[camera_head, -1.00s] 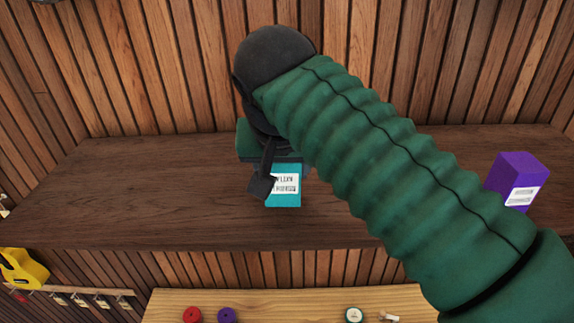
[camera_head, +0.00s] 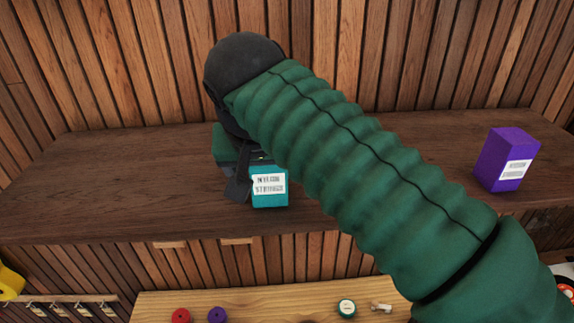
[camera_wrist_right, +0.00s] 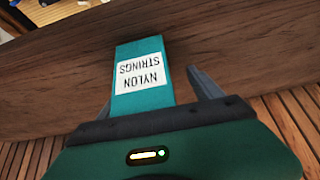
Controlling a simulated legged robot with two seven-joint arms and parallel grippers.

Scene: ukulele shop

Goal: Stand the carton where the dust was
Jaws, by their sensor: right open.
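A teal carton (camera_head: 270,190) with a white "NYLON STRINGS" label stands upright on the dark wooden shelf (camera_head: 90,190). It also shows in the right wrist view (camera_wrist_right: 140,98), close in front of my gripper. My right gripper (camera_head: 252,182) is open at the carton. One dark finger shows just left of the carton in the head view, and one shows to its right in the wrist view (camera_wrist_right: 205,85). The other finger is mostly hidden, so I cannot tell whether the fingers touch it. No dust shows. My left gripper is out of view.
A purple carton (camera_head: 506,160) stands on the shelf at the right. A slatted wood wall (camera_head: 130,60) rises behind. The shelf's left part is bare. A lower light wooden table (camera_head: 260,304) holds red, purple and green round items.

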